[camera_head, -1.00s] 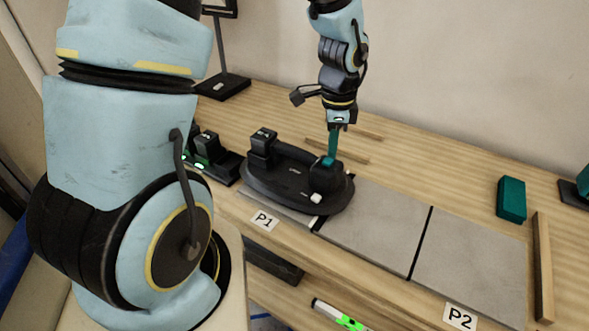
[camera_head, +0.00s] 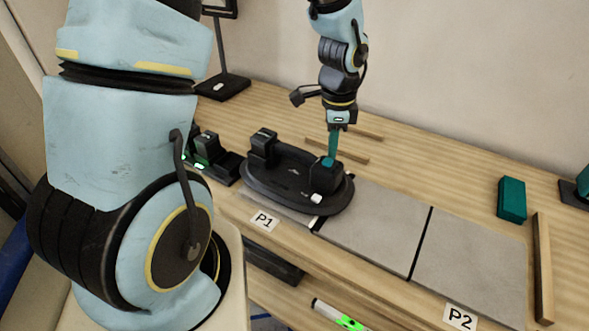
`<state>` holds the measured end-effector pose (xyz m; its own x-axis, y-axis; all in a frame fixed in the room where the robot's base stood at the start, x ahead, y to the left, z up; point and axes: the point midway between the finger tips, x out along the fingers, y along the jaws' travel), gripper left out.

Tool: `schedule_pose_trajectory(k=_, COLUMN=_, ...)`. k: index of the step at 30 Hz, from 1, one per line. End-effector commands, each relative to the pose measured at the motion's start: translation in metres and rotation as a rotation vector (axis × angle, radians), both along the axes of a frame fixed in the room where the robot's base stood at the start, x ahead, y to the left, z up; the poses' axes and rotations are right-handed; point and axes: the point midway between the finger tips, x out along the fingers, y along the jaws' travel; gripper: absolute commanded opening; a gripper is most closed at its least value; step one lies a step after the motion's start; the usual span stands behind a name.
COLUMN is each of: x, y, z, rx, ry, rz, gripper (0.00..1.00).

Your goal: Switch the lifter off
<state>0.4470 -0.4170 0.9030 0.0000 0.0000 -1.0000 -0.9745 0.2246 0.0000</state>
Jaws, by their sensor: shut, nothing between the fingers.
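The lifter (camera_head: 290,184) is a black oval device with raised blocks at both ends and a white knob at its front right. It rests over the grey tile beside the P1 label. My gripper (camera_head: 330,161) points straight down with its teal fingers shut and nothing held. The fingertips are at the top of the lifter's right block (camera_head: 328,178). I cannot tell whether they touch it. The fingertips partly cover the top of that block, and no switch can be made out there.
Grey tiles (camera_head: 375,236) run right towards the P2 label (camera_head: 460,317). A teal block (camera_head: 511,200) and a wooden strip (camera_head: 543,266) lie at the right. A black dock with green lights (camera_head: 200,164) is left of the lifter. A green-and-white marker-like item (camera_head: 338,314) lies lower down.

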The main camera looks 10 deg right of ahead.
Motion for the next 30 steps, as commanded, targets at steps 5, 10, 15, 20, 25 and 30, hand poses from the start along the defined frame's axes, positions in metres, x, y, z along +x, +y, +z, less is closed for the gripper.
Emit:
schedule_pose_trajectory(k=5, x=0.0, y=0.0, z=0.0, rx=0.0, ry=0.0, rz=0.0, gripper=0.0)
schedule_pose_trajectory(k=10, x=0.0, y=0.0, z=0.0, rx=0.0, ry=0.0, rz=0.0, gripper=0.0)
schedule_pose_trajectory(k=15, x=0.0, y=0.0, z=-0.0004, rx=0.0, ry=0.0, rz=0.0, gripper=0.0)
schedule_pose_trajectory(k=20, x=0.0, y=0.0, z=-0.0027, rx=0.0, ry=0.0, rz=0.0, gripper=0.0)
schedule_pose_trajectory(k=25, x=0.0, y=0.0, z=-0.0058, rx=0.0, ry=0.0, rz=0.0, gripper=0.0)
schedule_pose_trajectory(k=30, x=0.0, y=0.0, z=-0.0087, rx=0.0, ry=0.0, rz=0.0, gripper=0.0)
